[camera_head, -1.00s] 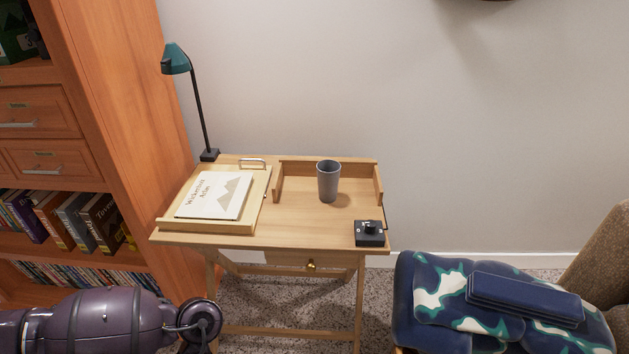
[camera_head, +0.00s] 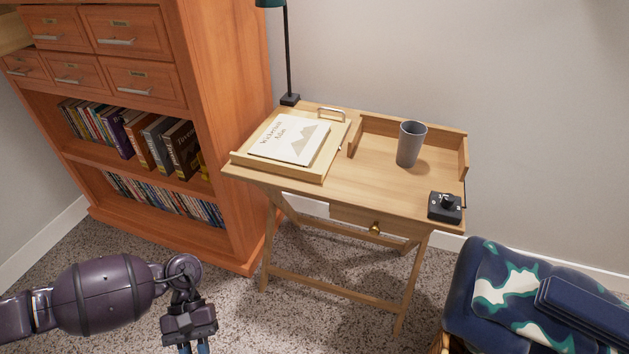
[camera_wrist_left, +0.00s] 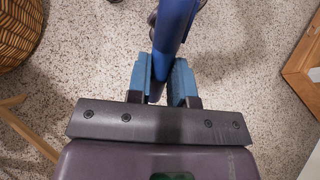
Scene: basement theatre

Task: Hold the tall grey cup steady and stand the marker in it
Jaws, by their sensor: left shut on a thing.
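The tall grey cup (camera_head: 410,144) stands upright inside the low-walled back part of the small wooden desk (camera_head: 388,190). No gripper is near it. My left gripper (camera_head: 194,347) is low at the bottom left of the head view, over the carpet and well in front of the desk. In the left wrist view this gripper (camera_wrist_left: 164,83) is shut on the blue marker (camera_wrist_left: 174,30), which sits between the two blue fingers. The marker's far end runs out of the top of that view. My right gripper is not in view.
A book (camera_head: 290,139) lies on a tilted board at the desk's left, with a lamp (camera_head: 289,60) behind. A black device (camera_head: 445,207) sits at the desk's front right corner. A bookcase (camera_head: 225,130) stands left, a blue patterned seat (camera_head: 500,300) right.

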